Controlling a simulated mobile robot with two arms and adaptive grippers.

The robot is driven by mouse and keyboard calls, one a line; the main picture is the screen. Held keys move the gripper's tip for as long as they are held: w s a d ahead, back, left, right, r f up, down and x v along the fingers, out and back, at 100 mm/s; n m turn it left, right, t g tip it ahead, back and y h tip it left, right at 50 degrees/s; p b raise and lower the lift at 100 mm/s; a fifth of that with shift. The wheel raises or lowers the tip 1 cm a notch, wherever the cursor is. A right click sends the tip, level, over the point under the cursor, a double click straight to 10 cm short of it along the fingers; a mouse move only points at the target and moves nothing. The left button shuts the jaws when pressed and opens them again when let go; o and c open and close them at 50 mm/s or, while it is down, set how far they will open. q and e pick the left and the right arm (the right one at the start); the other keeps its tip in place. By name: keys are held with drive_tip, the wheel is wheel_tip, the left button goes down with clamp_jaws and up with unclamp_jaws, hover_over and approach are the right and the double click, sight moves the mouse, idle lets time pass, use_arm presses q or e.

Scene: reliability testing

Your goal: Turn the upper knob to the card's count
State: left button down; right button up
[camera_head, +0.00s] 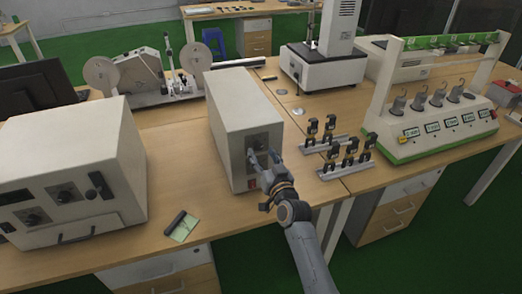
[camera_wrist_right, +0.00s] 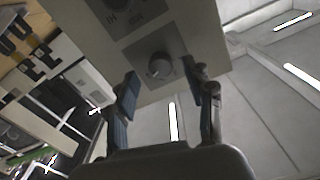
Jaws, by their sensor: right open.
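The beige box (camera_head: 228,108) stands mid-table, its narrow front facing me. My right gripper (camera_head: 263,157) is open at that front, with one finger on each side of the upper part of the panel. In the wrist view, which is turned over, the upper knob (camera_wrist_right: 158,68) is round and grey on a dark square plate. It lies between and beyond the open fingertips (camera_wrist_right: 161,80); I cannot tell whether they touch it. A second panel (camera_wrist_right: 118,14) with lettering is partly cut off. A green card (camera_head: 186,231) lies on the table; its marks are too small to read.
A dark bar-like object (camera_head: 175,223) lies by the card. A larger beige unit (camera_head: 75,160) with knobs stands left. Black clamps on rails (camera_head: 345,170) and a white-green rack with weights (camera_head: 440,130) stand right. Bare tabletop lies in front of the box.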

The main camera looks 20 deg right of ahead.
drive_tip(key=shift+w, duration=0.95)
use_arm(q)
drive_tip(key=shift+d, duration=0.15)
use_arm(e)
drive_tip(key=shift+c, duration=1.3)
clamp_jaws()
use_arm(q)
drive_tip(key=shift+d+r, duration=0.1)
drive_tip(key=shift+d, duration=0.05)
